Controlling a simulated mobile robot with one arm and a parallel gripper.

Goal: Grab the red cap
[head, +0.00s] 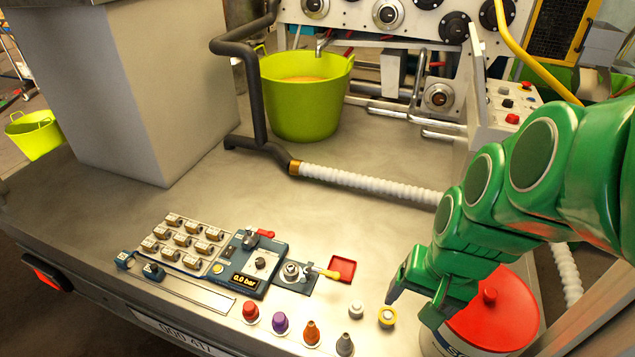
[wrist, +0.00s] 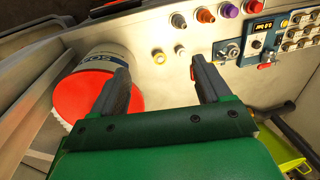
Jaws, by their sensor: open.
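The small red cap (head: 250,311) stands at the left end of a row of small coloured pieces near the front edge of the trailer bed. In the wrist view the red cap (wrist: 254,6) is at the top edge, partly cut off. My gripper (head: 412,285) is well to its right in the head view, above the bed beside a white bucket. In the wrist view my gripper (wrist: 160,67) has its two fingers spread apart with nothing between them. The red cap is outside the fingers.
Purple (head: 280,322), orange (head: 311,332) and grey (head: 344,344) pieces continue the row; white (head: 356,308) and yellow-ringed (head: 387,316) ones are nearer my gripper. A red-lidded bucket (head: 490,318) stands under my arm. A valve panel (head: 250,264) lies behind the row.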

